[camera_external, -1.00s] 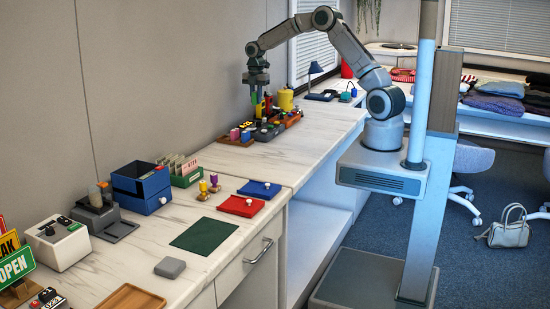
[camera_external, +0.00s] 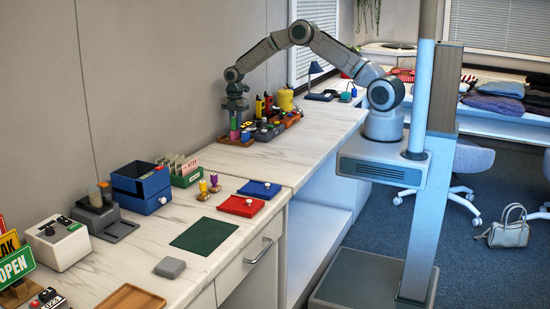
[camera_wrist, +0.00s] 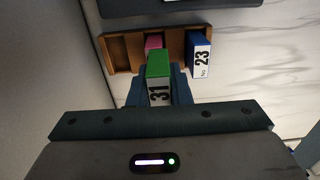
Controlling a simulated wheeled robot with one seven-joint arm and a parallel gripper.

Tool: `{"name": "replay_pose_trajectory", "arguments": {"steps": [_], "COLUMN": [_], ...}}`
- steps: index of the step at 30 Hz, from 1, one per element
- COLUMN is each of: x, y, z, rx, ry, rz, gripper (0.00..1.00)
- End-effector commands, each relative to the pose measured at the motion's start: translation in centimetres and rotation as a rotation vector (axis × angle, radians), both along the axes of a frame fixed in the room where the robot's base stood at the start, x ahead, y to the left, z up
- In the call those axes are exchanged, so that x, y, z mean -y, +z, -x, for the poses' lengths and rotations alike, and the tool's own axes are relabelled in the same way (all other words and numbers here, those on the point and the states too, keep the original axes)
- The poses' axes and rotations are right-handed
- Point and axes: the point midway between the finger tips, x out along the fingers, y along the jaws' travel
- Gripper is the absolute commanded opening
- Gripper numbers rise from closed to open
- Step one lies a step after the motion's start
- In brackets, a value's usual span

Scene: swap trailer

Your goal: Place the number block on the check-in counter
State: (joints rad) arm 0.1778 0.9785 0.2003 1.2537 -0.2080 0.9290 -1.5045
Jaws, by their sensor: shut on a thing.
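My gripper (camera_external: 236,112) is shut on a green number block (camera_wrist: 158,64), whose white label reads 31 in the wrist view. The block hangs upright just above a small wooden rack (camera_external: 228,141) on the counter's wall side. In the wrist view the rack (camera_wrist: 124,57) holds a blue block marked 23 (camera_wrist: 200,57) at its right and a pink block (camera_wrist: 153,42), partly hidden behind the green one. The rack's left slot looks empty. I cannot tell whether the green block touches the rack. The long marble-topped counter (camera_external: 270,165) carries all this.
Beside the rack stand dark trays of small items (camera_external: 268,131) and a yellow canister (camera_external: 285,99).

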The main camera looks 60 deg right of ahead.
Motion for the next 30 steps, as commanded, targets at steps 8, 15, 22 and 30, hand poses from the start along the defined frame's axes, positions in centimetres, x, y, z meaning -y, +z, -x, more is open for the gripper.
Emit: {"name": "replay_pose_trajectory", "arguments": {"steps": [8,15,22,30], "x": [0.0,0.0,0.0,-0.1], "y": [-0.5,-0.3,-0.2,3.7], "z": [0.0,0.0,0.0,-0.5], "rx": [0.0,0.0,0.0,0.008], "ry": [0.0,0.0,0.0,0.0], "rz": [0.0,0.0,0.0,-0.001], "gripper": [0.0,0.39,0.39,0.39]}}
